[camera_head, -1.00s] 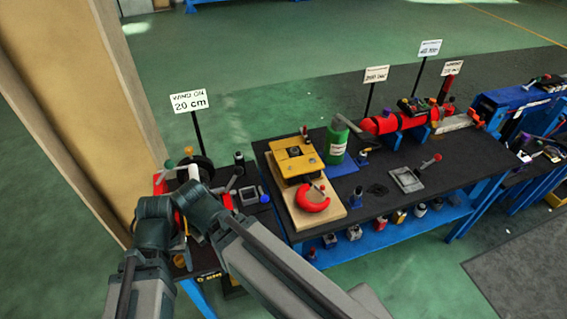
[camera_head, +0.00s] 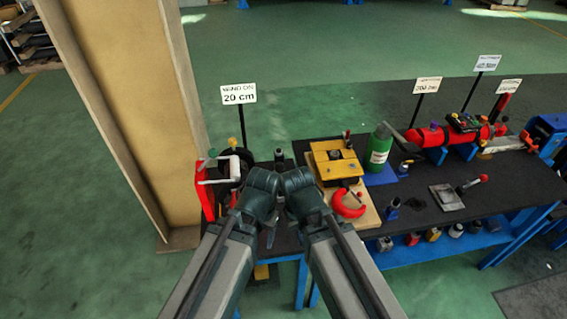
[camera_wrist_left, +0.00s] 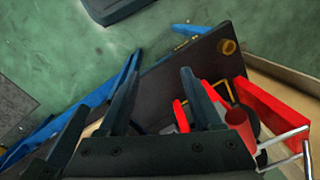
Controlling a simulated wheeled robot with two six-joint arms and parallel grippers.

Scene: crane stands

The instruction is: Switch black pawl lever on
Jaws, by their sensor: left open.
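The winch (camera_head: 208,190) with a red frame and pale metal handle stands at the left end of the dark bench in the head view. Black parts (camera_head: 236,166) show behind its frame; I cannot make out which is the black pawl lever, as my arm covers much of the area. My left gripper (camera_head: 270,234) is over that bench, to the right of the winch, mostly hidden by my arm. In the left wrist view its two fingers (camera_wrist_left: 158,98) are apart and empty, with the red frame (camera_wrist_left: 262,95) close on the right. My right gripper is not visible.
A sign reading "WIND ON 20 cm" (camera_head: 239,94) stands behind the winch. A beige pillar (camera_head: 140,110) rises at the left. The neighbouring bench holds a yellow device (camera_head: 330,166), a red shackle (camera_head: 345,210) and a green bottle (camera_head: 379,148). A brass knob (camera_wrist_left: 228,46) shows in the wrist view.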

